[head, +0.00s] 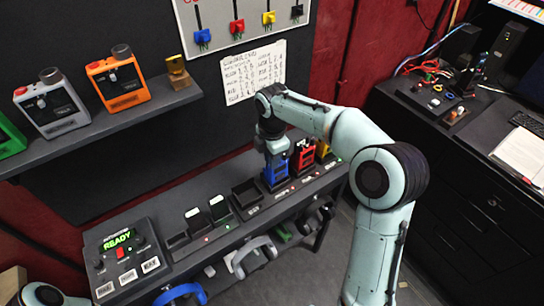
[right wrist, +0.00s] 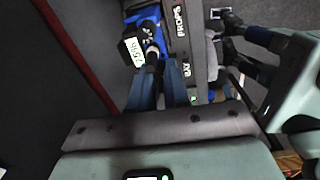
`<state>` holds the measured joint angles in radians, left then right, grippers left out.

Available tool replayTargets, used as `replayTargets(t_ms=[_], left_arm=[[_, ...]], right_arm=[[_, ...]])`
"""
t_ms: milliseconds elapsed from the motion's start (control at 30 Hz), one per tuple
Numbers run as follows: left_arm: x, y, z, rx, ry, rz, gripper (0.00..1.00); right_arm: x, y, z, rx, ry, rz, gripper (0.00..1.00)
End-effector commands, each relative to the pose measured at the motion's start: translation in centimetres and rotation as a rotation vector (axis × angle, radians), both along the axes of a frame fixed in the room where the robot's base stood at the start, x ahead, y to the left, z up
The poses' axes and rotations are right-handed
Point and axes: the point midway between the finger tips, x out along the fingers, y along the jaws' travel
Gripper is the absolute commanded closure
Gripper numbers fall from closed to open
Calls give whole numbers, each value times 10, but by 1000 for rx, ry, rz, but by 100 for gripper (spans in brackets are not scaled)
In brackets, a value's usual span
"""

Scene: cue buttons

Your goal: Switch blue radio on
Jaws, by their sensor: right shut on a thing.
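The blue radio (head: 275,173) stands upright in its slot on the long dark bench, left of the red radio (head: 302,158). My right gripper (head: 272,145) reaches down from above onto the top of the blue radio. In the right wrist view, its two blue-grey fingers are close together around a small dark part at the top of the blue radio (right wrist: 131,20), beside a black block with a white numbered display (right wrist: 135,49). The fingers partly hide that part. Its switch state cannot be made out. My left gripper is not in view.
A yellow radio (head: 324,148) stands right of the red one. Empty black holders, white-topped devices and a control panel reading READY (head: 118,242) sit to the left on the bench. A shelf (head: 110,127) with orange, white and green devices is above. Headphones (head: 253,254) hang below.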

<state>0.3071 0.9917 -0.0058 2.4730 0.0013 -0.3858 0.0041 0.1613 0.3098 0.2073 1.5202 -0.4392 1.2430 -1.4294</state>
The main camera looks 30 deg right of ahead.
Motion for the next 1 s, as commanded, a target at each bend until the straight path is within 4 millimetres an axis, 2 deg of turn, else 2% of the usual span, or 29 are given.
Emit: replayTargets(t_ms=[167, 200, 267, 567, 667, 767, 1000], left_arm=[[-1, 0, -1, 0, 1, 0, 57], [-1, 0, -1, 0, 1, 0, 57], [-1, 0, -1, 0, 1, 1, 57], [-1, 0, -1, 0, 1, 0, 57], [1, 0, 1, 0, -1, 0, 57], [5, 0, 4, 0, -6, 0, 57], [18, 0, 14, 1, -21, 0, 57]], right_arm=[[0, 0, 0, 0, -1, 1, 100], [0, 0, 0, 0, -1, 2, 78], [0, 0, 0, 0, -1, 2, 58], [0, 0, 1, 0, -1, 3, 57], [1, 0, 7, 0, -4, 3, 57], [1, 0, 23, 0, -7, 3, 57], [1, 0, 78, 0, -10, 3, 57]])
